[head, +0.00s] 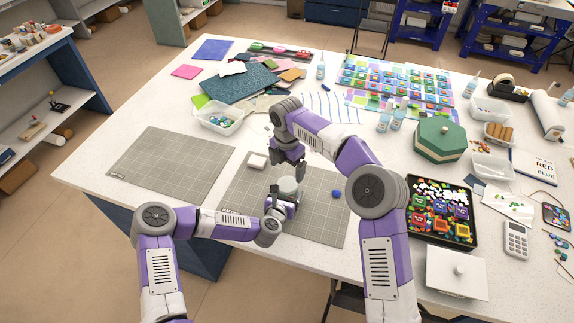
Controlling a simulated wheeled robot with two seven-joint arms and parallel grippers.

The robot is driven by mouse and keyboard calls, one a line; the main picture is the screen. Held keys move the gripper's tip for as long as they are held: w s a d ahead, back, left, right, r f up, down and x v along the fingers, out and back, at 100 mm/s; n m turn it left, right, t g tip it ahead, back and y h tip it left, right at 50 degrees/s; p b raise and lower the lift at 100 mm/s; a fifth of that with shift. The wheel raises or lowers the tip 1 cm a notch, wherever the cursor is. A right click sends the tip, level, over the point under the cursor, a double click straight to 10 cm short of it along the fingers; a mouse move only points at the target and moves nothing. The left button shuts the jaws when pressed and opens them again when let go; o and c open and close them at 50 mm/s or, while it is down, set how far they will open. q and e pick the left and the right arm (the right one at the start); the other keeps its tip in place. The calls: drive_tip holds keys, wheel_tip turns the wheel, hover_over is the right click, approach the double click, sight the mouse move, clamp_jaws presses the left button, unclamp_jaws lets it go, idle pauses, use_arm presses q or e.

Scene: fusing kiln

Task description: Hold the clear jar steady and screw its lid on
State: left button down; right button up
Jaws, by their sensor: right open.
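The clear jar (289,186) stands upright on the right-hand grey gridded mat (240,190), partly hidden by my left gripper. My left gripper (283,202) is low at the jar's near side, with its fingers close to the jar. I cannot tell whether they touch it. My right gripper (289,171) points down just above the jar, open. Whether a lid sits on the jar is too small to tell. A small blue round piece (337,194) lies on the mat to the right of the jar; I cannot tell whether it is the lid.
A second grey mat (170,163) to the left is bare. A clear tub (218,118), a green lidded box (440,140) and a black tray of coloured pieces (413,228) stand around the work area.

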sight(287, 184)
wheel_tip(287, 184, down, 8)
drive_tip(key=shift+r, duration=0.25)
drive_tip(key=shift+c, duration=0.3)
drive_tip(key=c, duration=1.1)
drive_tip(key=m, duration=0.3)
drive_tip(key=o, duration=1.2)
